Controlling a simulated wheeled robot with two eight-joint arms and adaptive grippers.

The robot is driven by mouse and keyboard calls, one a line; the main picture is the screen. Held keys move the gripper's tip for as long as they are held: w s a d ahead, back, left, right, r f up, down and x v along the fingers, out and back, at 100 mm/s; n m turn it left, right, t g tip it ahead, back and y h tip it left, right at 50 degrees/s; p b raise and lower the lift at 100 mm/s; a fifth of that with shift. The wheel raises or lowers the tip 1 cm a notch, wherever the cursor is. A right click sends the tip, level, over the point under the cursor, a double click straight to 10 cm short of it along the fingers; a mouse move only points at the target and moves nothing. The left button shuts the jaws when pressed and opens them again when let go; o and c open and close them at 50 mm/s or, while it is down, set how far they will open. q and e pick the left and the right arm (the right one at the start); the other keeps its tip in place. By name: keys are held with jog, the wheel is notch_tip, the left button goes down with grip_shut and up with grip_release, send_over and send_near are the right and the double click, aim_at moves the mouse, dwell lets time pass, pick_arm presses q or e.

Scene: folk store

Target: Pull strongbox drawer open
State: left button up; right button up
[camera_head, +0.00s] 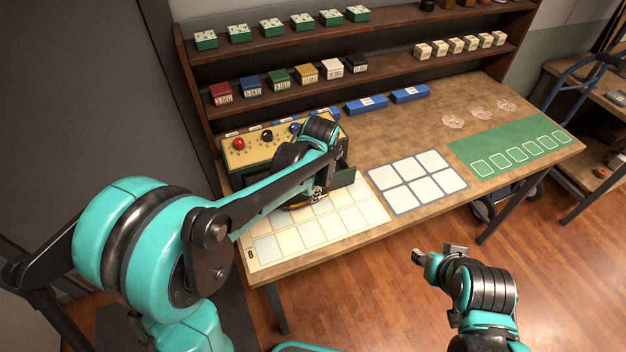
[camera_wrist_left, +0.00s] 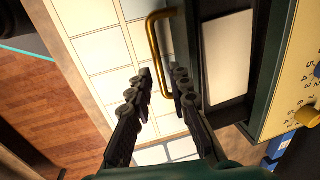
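The strongbox (camera_head: 232,158) stands at the left of the table, with a yellow face carrying red, black and blue knobs. Its drawer stands partly out: in the left wrist view a dark green drawer front (camera_wrist_left: 184,42) is apart from the box body, with a pale-bottomed space (camera_wrist_left: 228,60) behind it. A brass handle (camera_wrist_left: 155,45) is on that front. My left gripper (camera_wrist_left: 163,80) is open, its fingers on either side of the handle's lower end; contact is unclear. In the head view my arm hides most of the drawer. My right gripper (camera_head: 436,258) hangs in front of the table, apart from everything.
A cream grid mat (camera_head: 340,232) lies below the drawer. A grey-framed card grid (camera_head: 415,180) and a green mat (camera_head: 515,140) lie to the right. Shelves (camera_head: 400,62) with small coloured boxes stand behind. Blue boxes (camera_head: 410,94) stand at the table's back.

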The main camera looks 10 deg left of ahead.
pick_arm(q)
notch_tip(320, 180, up, 9)
jog(key=s+d, duration=0.1)
jog(key=shift+s, duration=0.25)
dwell(0.3)
jog(key=s+a+f+n+t, duration=0.1)
jog(key=s+a+n+t, duration=0.1)
jog(key=s+n, duration=0.3)
jog(key=s+a+f+n+t+h, duration=0.1)
jog(key=s+a+n+t, duration=0.2)
jog(key=s, duration=0.7)
jog(key=shift+s+a+f+n, duration=0.35)
jog(key=shift+a+n, duration=0.65)
jog(key=shift+n, duration=0.5)
